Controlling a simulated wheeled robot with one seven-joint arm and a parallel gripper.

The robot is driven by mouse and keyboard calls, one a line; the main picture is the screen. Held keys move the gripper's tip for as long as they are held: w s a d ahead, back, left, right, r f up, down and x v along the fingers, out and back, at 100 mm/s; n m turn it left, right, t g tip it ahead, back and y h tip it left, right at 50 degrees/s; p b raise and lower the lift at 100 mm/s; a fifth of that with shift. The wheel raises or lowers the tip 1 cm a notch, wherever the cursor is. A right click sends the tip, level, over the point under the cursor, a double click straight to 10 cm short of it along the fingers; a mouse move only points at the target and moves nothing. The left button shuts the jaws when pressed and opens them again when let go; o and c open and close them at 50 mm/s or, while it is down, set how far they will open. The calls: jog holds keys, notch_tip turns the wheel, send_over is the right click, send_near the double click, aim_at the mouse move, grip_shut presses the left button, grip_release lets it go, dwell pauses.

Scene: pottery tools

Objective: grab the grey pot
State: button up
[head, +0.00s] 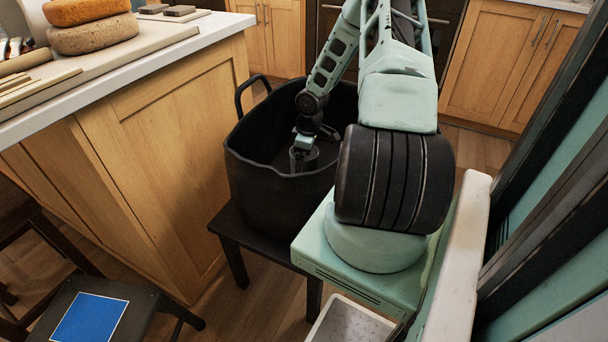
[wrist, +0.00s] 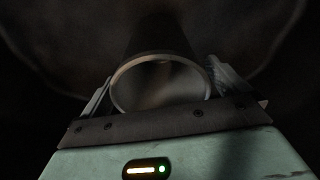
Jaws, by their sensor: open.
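The grey pot (head: 302,160) is a small cylinder inside a large black tub (head: 262,172). In the wrist view the round open mouth of the pot (wrist: 160,84) faces the camera, with its pale rim clear and its body dark behind. My gripper (head: 304,146) reaches down into the tub at the pot. In the wrist view the open fingers of my gripper (wrist: 162,82) stand on the left and right of the pot's mouth. The shadow hides whether either finger touches it.
The tub has raised walls and a loop handle, and stands on a dark low table (head: 237,240). A counter (head: 150,45) with brown sponges (head: 92,36) is at left. A dark stool (head: 135,303) with a blue square and a white tray (head: 345,322) are in front.

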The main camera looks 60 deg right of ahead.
jog(key=shift+w+f, duration=0.1)
jog(key=shift+f, duration=0.55)
jog(key=shift+r, duration=0.1)
jog(key=c, duration=1.3)
